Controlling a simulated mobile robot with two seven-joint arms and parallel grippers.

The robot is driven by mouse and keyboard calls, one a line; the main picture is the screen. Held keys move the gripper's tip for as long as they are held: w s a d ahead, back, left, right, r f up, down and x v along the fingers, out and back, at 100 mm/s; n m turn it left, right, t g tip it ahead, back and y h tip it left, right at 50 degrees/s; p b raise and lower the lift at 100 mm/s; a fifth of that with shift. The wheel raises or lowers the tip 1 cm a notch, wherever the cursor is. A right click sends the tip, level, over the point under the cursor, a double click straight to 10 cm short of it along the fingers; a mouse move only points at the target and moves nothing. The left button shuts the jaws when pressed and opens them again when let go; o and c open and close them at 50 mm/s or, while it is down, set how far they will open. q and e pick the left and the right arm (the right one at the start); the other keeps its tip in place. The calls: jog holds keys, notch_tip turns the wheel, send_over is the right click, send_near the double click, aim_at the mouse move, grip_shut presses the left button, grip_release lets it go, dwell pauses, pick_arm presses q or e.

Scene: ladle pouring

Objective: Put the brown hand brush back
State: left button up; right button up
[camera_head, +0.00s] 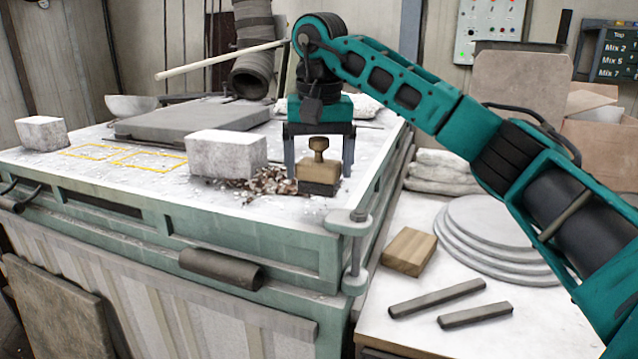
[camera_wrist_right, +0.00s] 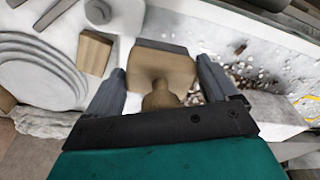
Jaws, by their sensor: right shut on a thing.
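The brown hand brush (camera_head: 319,174) has a knob handle on top and a dark lower part. It is upright at the near right corner of the white-topped bench, beside a heap of reddish-brown chips (camera_head: 265,184). My right gripper (camera_head: 319,172) points down from above and is shut on the brush, with one finger on each side. In the right wrist view the brush (camera_wrist_right: 165,75) lies between the two grey fingers. I cannot tell whether its underside touches the bench. My left gripper is not in view.
A white block (camera_head: 227,153) stands just left of the chips, another (camera_head: 41,133) at far left. Yellow outlines (camera_head: 122,157) mark the bench. The right table holds a wooden block (camera_head: 409,251), dark bars (camera_head: 437,298) and stacked discs (camera_head: 490,240).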

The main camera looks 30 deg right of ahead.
aim_at(319, 184)
jog(key=shift+f, duration=1.95)
jog(key=shift+f, duration=0.1)
jog(key=o, duration=0.8)
